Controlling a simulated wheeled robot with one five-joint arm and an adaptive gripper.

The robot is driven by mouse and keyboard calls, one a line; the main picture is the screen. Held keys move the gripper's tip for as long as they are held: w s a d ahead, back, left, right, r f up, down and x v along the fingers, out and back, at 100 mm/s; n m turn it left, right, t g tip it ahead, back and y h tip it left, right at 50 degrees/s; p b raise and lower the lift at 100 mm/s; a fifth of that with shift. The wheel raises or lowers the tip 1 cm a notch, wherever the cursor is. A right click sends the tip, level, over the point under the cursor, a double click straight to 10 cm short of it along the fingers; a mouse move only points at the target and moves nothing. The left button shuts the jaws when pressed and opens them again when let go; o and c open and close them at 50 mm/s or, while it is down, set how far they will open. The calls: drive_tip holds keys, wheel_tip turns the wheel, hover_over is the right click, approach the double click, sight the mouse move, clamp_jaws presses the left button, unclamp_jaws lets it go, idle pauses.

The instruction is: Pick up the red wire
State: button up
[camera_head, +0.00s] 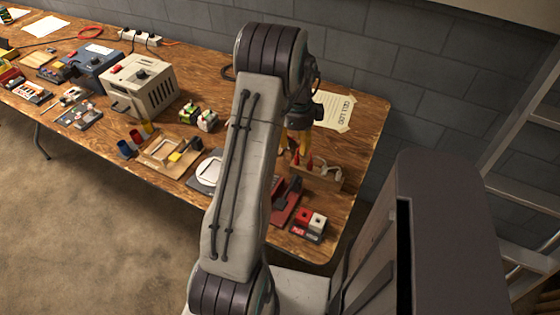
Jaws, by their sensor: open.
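My gripper (302,162) hangs fingers down over the right end of the wooden table, partly behind my arm. Its yellow-orange fingers with red ends stand apart, and I see nothing held between them. A small wooden box (325,181) with pale items is just below and right of it. No wire can be clearly made out near the fingers, where things are small and partly hidden. A red loop of wire (91,32) lies far off at the table's back left. I cannot tell whether it is the task's red wire.
The wooden table (365,125) holds a beige box device (138,88), a blue device (92,66), a power strip (140,37), red, blue and yellow spools (125,148), and a red-and-white block (309,225). A block wall stands behind. Floor at front left is clear.

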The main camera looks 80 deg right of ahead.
sight(297, 157)
drive_tip(key=shift+s+f+p, duration=0.15)
drive_tip(key=shift+f+p, duration=0.1)
drive_tip(key=shift+f, duration=1.6)
drive_tip(key=shift+s+f+p, duration=0.1)
drive_tip(key=shift+f+p, duration=0.1)
drive_tip(key=shift+f, duration=1.6)
drive_tip(key=shift+o, duration=0.3)
clamp_jaws()
